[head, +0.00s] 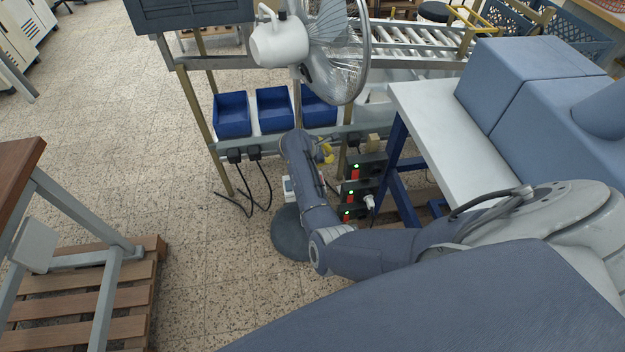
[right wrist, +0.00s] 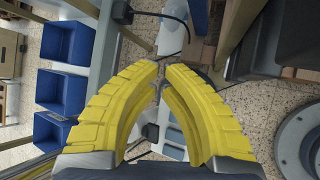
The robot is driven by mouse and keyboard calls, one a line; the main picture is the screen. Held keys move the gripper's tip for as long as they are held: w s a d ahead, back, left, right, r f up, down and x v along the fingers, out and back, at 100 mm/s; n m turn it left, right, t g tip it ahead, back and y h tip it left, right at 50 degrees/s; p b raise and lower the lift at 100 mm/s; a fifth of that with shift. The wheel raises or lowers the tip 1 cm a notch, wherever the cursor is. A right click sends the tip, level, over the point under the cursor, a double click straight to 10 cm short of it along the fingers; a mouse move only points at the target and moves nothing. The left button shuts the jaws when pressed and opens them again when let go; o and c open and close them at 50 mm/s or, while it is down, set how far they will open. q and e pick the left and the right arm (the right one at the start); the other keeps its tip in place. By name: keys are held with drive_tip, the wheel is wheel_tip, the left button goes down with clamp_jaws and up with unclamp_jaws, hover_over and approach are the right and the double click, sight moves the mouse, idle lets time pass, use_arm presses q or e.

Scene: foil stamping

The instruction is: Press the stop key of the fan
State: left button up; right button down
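The fan (head: 280,42) stands by the bench, with a white motor housing and a wire cage. Its round dark base (head: 290,236) is on the floor, partly behind my right arm. A small white box (head: 289,189) shows low on the fan's stand, beside my arm; I cannot make out its keys. My right gripper (head: 327,153) is mostly hidden by my wrist, with only some yellow showing. In the right wrist view its yellow fingers (right wrist: 162,70) have their tips together, holding nothing. A pale part (right wrist: 173,142) shows between the fingers, too covered to identify. My left gripper is out of view.
Blue bins (head: 232,115) line the bench's lower shelf, with black plugs and cables (head: 253,153) below. Power strips with green lights (head: 355,190) are right of my forearm. A white-topped table (head: 440,130) stands at right. A wooden pallet (head: 80,290) lies at left; the floor between is clear.

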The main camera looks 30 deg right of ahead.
drive_tip(key=shift+w+a+f+m+y, duration=0.1)
drive_tip(key=shift+a+f+m+y, duration=0.1)
drive_tip(key=shift+a+m+y, duration=0.4)
drive_tip(key=shift+f, duration=0.1)
drive_tip(key=shift+f, duration=4.3)
drive_tip(key=shift+f, duration=0.85)
drive_tip(key=shift+r, duration=0.1)
drive_tip(key=shift+r, duration=0.75)
drive_tip(key=shift+r, duration=2.5)
